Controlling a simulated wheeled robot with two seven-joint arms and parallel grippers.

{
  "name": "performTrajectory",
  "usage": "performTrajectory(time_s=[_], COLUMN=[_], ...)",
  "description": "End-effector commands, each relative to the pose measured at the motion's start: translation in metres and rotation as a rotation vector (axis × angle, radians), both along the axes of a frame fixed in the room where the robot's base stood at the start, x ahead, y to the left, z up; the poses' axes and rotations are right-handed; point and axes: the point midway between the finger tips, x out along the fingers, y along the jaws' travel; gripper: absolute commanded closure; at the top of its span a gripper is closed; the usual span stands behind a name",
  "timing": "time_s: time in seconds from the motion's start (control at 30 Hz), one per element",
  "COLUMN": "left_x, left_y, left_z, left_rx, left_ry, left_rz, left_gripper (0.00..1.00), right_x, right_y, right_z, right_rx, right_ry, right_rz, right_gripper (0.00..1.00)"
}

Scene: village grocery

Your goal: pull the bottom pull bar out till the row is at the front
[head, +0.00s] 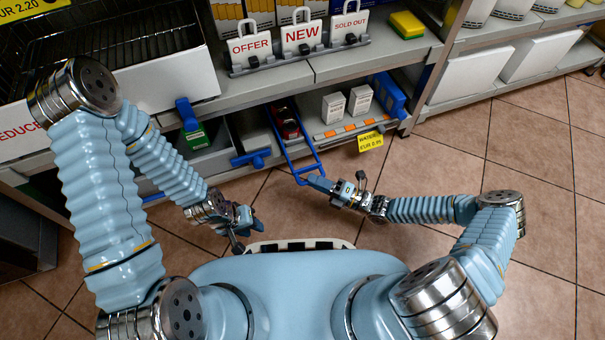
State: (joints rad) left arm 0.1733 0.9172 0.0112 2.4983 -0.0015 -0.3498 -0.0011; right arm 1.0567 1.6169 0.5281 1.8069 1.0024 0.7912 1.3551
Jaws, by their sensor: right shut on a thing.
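The blue pull bar (286,160) is a long U-shaped frame sticking out from the bottom shelf (345,127) towards me. My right gripper (311,181) is shut on its front end, low over the floor. A red item (285,124) sits in the lane at the back part of the bar, at the shelf's front; what is behind it is hidden by the shelf above. My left gripper (247,228) is empty and its fingers look apart, above the floor left of the bar and away from the shelf.
Another blue bar (251,158) and a green pack (195,138) are left of the lane. White boxes (333,107) stand right of it, above a yellow price tag (370,141). The upper shelf holds signs (301,38) and a yellow-green sponge (407,25). Tiled floor (430,160) is clear at right.

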Motion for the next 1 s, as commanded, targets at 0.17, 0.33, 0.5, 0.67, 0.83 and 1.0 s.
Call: performTrajectory(time_s=[0.17, 0.33, 0.5, 0.67, 0.83, 1.0], left_x=[0.000, -0.001, -0.001, -0.001, -0.001, -0.001], left_y=[-0.001, -0.001, -0.001, -0.001, -0.001, -0.001], left_z=[0.018, 0.024, 0.025, 0.025, 0.025, 0.025], left_rx=[-0.001, -0.002, -0.002, -0.002, -0.002, -0.002], left_ry=[0.002, 0.003, 0.004, 0.004, 0.004, 0.004], left_rz=[-0.004, -0.005, -0.005, -0.005, -0.005, -0.005], left_gripper=[0.65, 0.65, 0.65, 0.65, 0.65, 0.65], right_x=[-0.039, -0.066, -0.079, -0.082, -0.081, -0.081], right_y=[-0.015, -0.024, -0.028, -0.029, -0.029, -0.028], right_z=[0.003, 0.002, 0.000, 0.000, 0.000, 0.000], right_rx=[-0.001, -0.001, -0.002, -0.001, -0.001, -0.001], right_ry=[0.006, 0.003, 0.002, 0.002, 0.001, 0.001], right_rz=[-0.002, -0.002, -0.003, -0.002, -0.002, -0.002], right_gripper=[1.00, 1.00, 1.00, 1.00, 1.00, 0.63])
